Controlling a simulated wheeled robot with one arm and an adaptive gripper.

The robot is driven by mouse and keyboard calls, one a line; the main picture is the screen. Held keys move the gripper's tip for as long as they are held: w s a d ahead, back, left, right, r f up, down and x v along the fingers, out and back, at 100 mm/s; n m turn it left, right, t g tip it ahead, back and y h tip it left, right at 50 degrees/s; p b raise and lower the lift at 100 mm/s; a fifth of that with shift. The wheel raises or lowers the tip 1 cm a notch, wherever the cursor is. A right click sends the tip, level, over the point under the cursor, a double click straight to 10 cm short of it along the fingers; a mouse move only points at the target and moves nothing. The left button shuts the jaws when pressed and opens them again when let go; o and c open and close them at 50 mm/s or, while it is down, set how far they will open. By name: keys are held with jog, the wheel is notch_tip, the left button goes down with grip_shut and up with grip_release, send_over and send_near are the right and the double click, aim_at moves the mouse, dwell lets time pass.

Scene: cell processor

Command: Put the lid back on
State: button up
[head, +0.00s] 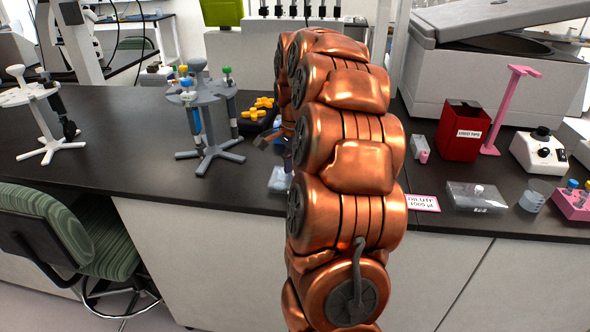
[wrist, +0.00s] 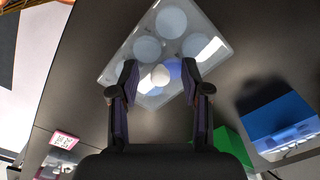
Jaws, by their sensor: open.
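A clear plate with several round wells (wrist: 133,47) lies on the dark bench in the wrist view. A white round knob (wrist: 160,75) stands over it, seemingly that of a clear lid. I cannot tell whether the lid is fully seated. My gripper (wrist: 159,72) is open, with one finger on each side of the knob and a visible gap to each. In the head view, a clear piece of the plate (head: 279,180) shows left of my arm, which hides the rest and most of my gripper.
A blue box (wrist: 282,118) and a green object (wrist: 232,143) are close right of the plate. A pink-edged label (head: 423,203) and another clear box with a knob (head: 478,197) are to the right. Tube stands (head: 207,135) occupy the left; bench between is mostly bare.

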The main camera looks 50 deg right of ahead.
jog(key=shift+w+r, duration=0.1)
jog(key=shift+r, duration=0.55)
notch_tip(320, 180, up, 11)
jog(key=shift+f, duration=0.15)
jog(key=shift+a, duration=0.15)
dwell(1.1)
jog(key=s+a+f+n+p, duration=0.1)
jog(key=s+a+n+p, duration=0.3)
jog(key=a, duration=0.7)
jog(key=s+a+f+n+b, duration=0.1)
jog(key=s+a+n, duration=0.1)
jog(key=a+n, duration=0.65)
jog(key=s+a+f+n+g+p, duration=0.1)
jog(key=s+a+f+n, duration=0.2)
jog(key=s+a, duration=0.3)
jog(key=s+a+f+n+p, duration=0.1)
jog(key=s+a+f+n, duration=0.3)
jog(key=s, duration=0.8)
jog(key=a, duration=0.2)
jog(key=shift+a+f+n+g+p, duration=0.3)
jog(key=shift+n+g+p, duration=0.05)
jog(key=shift+g, duration=0.05)
